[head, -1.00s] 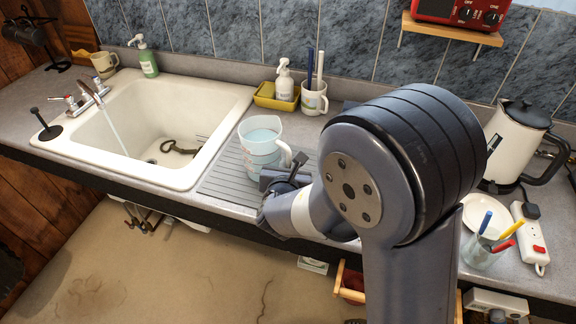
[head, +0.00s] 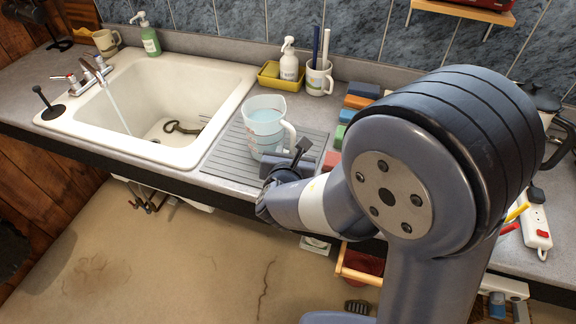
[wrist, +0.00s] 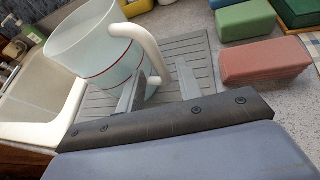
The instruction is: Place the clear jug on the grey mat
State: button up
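The clear jug (head: 262,128) stands upright on the ribbed grey mat (head: 226,162), right of the sink. It holds pale blue liquid, and its white handle faces my gripper. My gripper (head: 288,160) is low at the jug's handle side, over the mat's front part. In the wrist view the jug (wrist: 92,45) has a red line around it. My gripper's two fingers (wrist: 158,78) are apart there, with the lower end of the handle showing between them. A gap shows beside the handle, so the gripper looks open. The jug's underside is hidden.
The white sink (head: 215,88) with running water is left of the mat. Coloured blocks (wrist: 265,60) lie close on the right. A yellow tray (head: 268,80) with a white bottle and a mug (head: 318,80) of brushes stand behind. My arm hides the counter's right part.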

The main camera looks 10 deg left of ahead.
jog(key=v, duration=0.8)
jog(key=shift+s+b, duration=0.3)
jog(key=shift+s, duration=0.1)
jog(key=shift+r, duration=0.1)
